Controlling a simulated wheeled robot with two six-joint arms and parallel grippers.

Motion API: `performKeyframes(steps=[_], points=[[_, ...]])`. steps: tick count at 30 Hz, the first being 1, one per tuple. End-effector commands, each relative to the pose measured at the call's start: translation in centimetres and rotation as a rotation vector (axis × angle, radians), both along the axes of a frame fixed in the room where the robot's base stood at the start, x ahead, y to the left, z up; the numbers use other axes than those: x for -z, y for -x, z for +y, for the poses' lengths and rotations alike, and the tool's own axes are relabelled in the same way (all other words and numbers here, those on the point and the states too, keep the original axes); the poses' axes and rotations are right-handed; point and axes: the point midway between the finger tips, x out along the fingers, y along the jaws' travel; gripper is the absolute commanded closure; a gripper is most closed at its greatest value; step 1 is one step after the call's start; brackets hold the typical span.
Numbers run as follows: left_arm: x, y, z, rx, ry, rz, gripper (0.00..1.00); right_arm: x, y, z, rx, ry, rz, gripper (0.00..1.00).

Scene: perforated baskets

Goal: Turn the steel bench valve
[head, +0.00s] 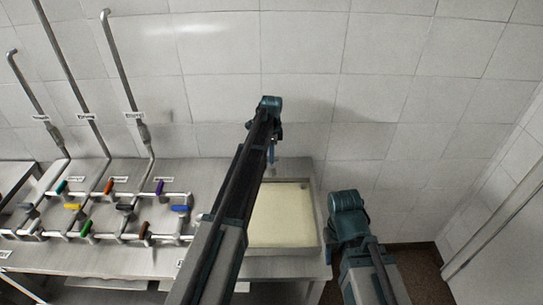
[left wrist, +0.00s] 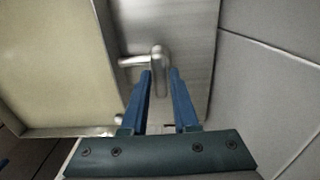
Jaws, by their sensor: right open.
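A steel bench valve (left wrist: 157,58) with a rounded end and a short side lever shows in the left wrist view, just beyond my left fingertips. My left gripper (left wrist: 160,72) has two blue fingers spread apart, lined up on either side of the valve's rounded end; I cannot tell if they touch it. In the head view my left gripper (head: 271,156) points down at the back of the basin, and my arm hides the valve there. My right arm is at the lower right of the head view, right of the basin; its fingers are mostly hidden beneath its wrist.
A pale basin (head: 282,222) is set in the steel bench (head: 122,262). Several coloured valve handles on steel pipes (head: 122,60) stand at the left. A tiled wall (head: 390,90) is close behind. The floor (head: 408,262) right of the bench looks clear.

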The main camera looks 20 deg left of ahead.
Motion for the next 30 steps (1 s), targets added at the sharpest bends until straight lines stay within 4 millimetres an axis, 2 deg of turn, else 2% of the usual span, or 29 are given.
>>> performKeyframes(steps=[1,4,19,30], points=[[0.0,0.0,0.0,0.0,0.0,0.0,0.83,0.0,0.0,0.0,0.0,0.0,0.0,0.5],[0.0,0.0,0.0,0.0,0.0,0.0,1.0,0.0,0.0,0.0,0.0,0.0,0.0,0.5],[0.01,-0.01,0.0,-0.053,0.0,0.0,1.0,0.01,0.0,0.0,0.0,0.0,0.0,0.5],[0.01,-0.01,0.0,-0.343,0.0,0.0,1.0,0.01,0.0,0.0,0.0,0.0,0.0,0.5]])
